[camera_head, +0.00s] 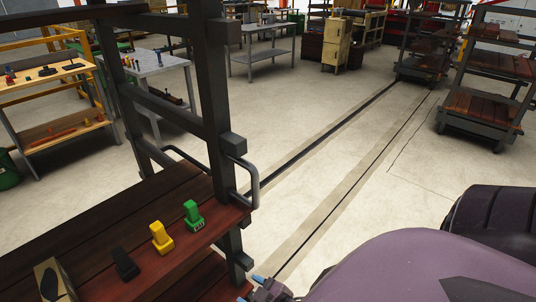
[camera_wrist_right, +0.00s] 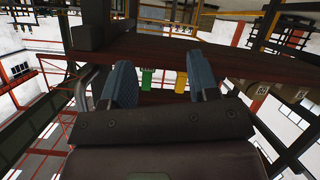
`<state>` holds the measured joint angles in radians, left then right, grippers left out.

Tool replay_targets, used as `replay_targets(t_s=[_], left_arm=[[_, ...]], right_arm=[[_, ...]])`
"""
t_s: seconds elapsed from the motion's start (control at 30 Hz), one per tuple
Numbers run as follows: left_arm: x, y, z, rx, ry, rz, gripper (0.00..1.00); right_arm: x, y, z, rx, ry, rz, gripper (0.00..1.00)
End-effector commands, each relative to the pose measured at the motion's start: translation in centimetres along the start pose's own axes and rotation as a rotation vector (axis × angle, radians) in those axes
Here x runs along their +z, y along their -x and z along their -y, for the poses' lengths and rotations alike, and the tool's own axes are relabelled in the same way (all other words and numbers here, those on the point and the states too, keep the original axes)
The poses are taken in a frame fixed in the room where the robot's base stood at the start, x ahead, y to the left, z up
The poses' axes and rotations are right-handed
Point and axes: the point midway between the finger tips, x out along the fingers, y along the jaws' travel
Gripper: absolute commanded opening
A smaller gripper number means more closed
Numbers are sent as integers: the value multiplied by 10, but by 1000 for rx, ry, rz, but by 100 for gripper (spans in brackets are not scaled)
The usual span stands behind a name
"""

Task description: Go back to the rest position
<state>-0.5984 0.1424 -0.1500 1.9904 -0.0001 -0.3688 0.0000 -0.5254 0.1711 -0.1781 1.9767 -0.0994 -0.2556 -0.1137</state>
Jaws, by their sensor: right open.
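My right gripper (camera_head: 252,289) is at the bottom of the head view, just right of the brown shelf's front corner. In the right wrist view my right gripper (camera_wrist_right: 157,62) has its two blue-grey fingers spread apart, with nothing held between them. A green piece (camera_head: 193,215), a yellow piece (camera_head: 161,238) and a black piece (camera_head: 125,264) stand in a row on the shelf. The green piece (camera_wrist_right: 147,80) and yellow piece (camera_wrist_right: 181,81) also show beyond the fingers in the wrist view. My left gripper is not in view.
The brown wooden shelf (camera_head: 95,236) has a dark metal frame with a grey handle (camera_head: 252,180) close to my right gripper. A box (camera_head: 50,279) sits at the shelf's near left. Open floor (camera_head: 345,190) lies to the right, with wheeled racks (camera_head: 480,125) farther back.

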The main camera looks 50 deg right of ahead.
Motion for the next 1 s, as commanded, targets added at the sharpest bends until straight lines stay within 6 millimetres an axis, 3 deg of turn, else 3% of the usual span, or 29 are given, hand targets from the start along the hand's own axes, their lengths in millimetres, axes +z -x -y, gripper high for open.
replay_targets(t_s=[0.03, 0.1, 0.2, 1.0], left_arm=[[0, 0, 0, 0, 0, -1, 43], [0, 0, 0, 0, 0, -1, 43], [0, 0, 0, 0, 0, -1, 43], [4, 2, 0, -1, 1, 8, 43]], right_arm=[[17, 10, 1, 0, -87, 64, 55], [32, 20, 2, 0, -173, 124, 55], [42, 27, 4, 0, -237, 167, 55], [44, 27, 4, 0, -244, 172, 55]])
